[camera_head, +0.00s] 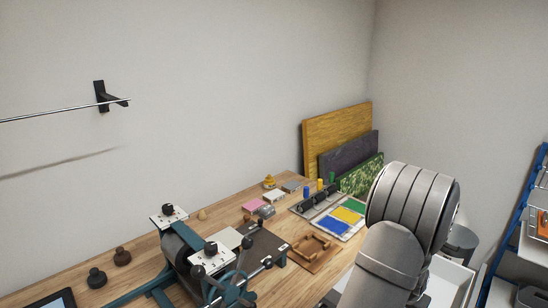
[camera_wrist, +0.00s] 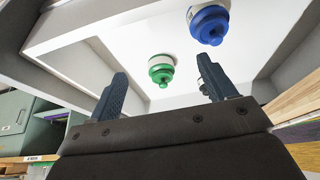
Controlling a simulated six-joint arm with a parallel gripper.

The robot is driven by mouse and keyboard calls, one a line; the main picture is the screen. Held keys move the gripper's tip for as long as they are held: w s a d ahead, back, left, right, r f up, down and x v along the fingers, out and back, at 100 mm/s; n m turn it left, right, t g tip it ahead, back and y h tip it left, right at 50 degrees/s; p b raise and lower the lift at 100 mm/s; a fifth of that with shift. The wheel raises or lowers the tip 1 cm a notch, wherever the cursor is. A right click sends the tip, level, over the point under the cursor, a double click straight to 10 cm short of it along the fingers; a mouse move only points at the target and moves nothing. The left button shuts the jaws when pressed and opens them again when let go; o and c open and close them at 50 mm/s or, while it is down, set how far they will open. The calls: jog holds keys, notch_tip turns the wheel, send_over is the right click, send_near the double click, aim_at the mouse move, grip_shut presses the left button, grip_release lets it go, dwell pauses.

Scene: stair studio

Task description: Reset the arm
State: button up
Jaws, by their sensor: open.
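My gripper (camera_wrist: 163,88) shows in the wrist view with its two dark blue fingers spread apart and nothing between them. Beyond the fingertips are a green and white bottle-like object (camera_wrist: 161,70) and a blue and white one (camera_wrist: 209,24), both against a white surface of a white bin or drawer (camera_wrist: 110,55). The fingers appear apart from both. In the head view my grey arm is at the lower right and hides part of the bench's right end; the gripper itself is not visible there.
A wooden bench (camera_head: 140,265) holds a teal machine (camera_head: 185,245), a wooden tray (camera_head: 314,252), colored panels (camera_head: 345,217) and small blocks. Boards (camera_head: 337,135) lean in the back corner. A white bin (camera_head: 450,282) and a blue-framed shelf (camera_head: 515,215) stand at the right. The air above the bench is clear.

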jog(key=w+a+r+n+y, duration=0.1)
jog(key=w+a+r, duration=0.3)
jog(key=a+r, duration=0.4)
jog(key=w+a+r+n, duration=0.4)
jog(key=a+r, duration=0.5)
jog(key=a, duration=0.7)
jog(key=w+a+r+n+t+y, duration=0.1)
jog(key=w+a+r+n, duration=0.1)
jog(key=w+a+r, duration=0.4)
jog(key=a+r, duration=0.3)
jog(key=a, duration=0.3)
jog(key=shift+a+y, duration=0.15)
jog(key=shift+y, duration=0.15)
jog(key=shift+o, duration=0.3)
